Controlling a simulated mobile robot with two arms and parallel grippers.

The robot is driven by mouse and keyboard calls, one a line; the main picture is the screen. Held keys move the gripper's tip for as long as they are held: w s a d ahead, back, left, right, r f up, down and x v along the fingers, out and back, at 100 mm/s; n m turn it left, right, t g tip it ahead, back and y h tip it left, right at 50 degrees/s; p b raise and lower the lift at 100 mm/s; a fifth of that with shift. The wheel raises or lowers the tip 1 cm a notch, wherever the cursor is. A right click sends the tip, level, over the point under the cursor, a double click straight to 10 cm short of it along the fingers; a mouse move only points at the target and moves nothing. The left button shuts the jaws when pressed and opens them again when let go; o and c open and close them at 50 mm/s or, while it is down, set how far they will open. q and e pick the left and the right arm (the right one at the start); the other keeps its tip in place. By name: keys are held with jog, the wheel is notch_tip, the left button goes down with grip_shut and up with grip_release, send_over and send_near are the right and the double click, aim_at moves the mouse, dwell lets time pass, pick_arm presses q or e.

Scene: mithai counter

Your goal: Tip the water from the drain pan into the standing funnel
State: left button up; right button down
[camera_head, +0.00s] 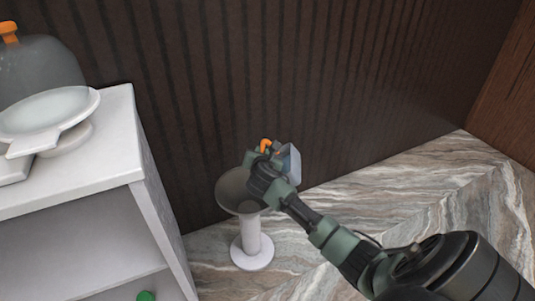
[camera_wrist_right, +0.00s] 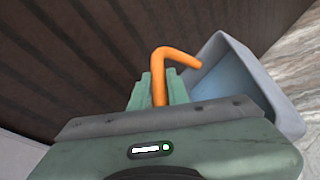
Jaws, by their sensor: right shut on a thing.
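The standing funnel (camera_head: 252,240) has a grey bowl on a white stem and round base, on the marbled floor. My right gripper (camera_head: 265,157) is shut on the orange handle (camera_head: 264,145) of the drain pan (camera_head: 292,163), above the funnel's right side. The arm and gripper hide part of the bowl. In the right wrist view, the orange handle (camera_wrist_right: 162,80) rises from between the green fingers, and the pale grey-blue pan (camera_wrist_right: 283,105) sits to the right, looking tilted. I cannot make out water in it. My left gripper is not in view.
A white shelf unit (camera_head: 150,190) stands at left. On it are a white dish (camera_head: 22,145) and a clear domed vessel (camera_head: 40,72) with an orange top. A dark ribbed wall (camera_head: 330,70) is close behind the funnel. The floor (camera_head: 430,185) at right is clear.

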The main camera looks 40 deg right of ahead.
jog(key=shift+w+a+r+n, duration=0.1)
jog(key=shift+w+a+n, duration=0.15)
jog(key=shift+w+n, duration=0.05)
jog(key=shift+w+a+h+p, duration=0.15)
jog(key=shift+h+p, duration=0.15)
pick_arm(q)
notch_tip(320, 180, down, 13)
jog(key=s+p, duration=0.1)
jog(key=p, duration=0.2)
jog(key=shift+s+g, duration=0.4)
pick_arm(e)
jog(key=w+a+f+n+g+h, duration=0.1)
jog(key=w+a+n+g+h, duration=0.2)
jog(key=n, duration=0.3)
jog(key=shift+w+a+f, duration=0.25)
jog(key=shift+w+a, duration=0.55)
jog(key=shift+a, duration=0.1)
